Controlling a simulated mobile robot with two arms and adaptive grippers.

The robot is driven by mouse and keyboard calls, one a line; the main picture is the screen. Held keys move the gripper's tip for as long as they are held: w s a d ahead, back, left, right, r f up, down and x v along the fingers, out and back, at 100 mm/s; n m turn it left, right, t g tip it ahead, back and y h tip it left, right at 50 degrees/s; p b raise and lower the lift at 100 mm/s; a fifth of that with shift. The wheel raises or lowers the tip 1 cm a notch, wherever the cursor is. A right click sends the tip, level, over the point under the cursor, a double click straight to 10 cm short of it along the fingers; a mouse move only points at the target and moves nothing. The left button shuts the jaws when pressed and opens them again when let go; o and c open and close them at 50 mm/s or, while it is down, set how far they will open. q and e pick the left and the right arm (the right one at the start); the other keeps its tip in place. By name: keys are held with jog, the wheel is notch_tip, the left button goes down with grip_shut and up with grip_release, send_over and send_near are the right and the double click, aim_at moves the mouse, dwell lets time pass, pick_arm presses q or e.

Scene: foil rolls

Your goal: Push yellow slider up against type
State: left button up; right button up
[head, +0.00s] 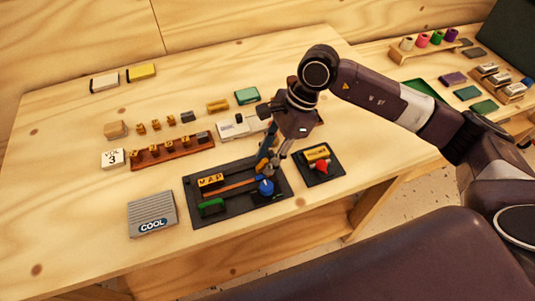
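A black tray (237,217) lies on the wooden table. On it are yellow type pieces (211,181) reading "MAP", a brown-orange bar, a green block (212,207) and a blue knob (265,187). A small yellow-orange piece (262,165), apparently the yellow slider, stands at the tray's right part, to the right of the type and apart from it. My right gripper (271,169) points down at the tray's right end, close beside this piece. Its fingers are small and partly overlap the piece, so contact and opening are unclear. My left gripper is out of view.
A second black plate (320,173) with a yellow block and red knob lies just right of my gripper. A grey "COOL" block (152,214) is at the left front. A brown rack (173,153) with type stands behind. Bare table lies at the left.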

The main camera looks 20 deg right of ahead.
jog(key=shift+f, duration=0.1)
grip_shut()
jog(key=a+b, duration=0.3)
jog(key=a, duration=0.5)
jog(key=shift+s+a+b, duration=0.15)
jog(key=shift+a+b, duration=0.15)
jog(key=shift+a, duration=0.05)
grip_release()
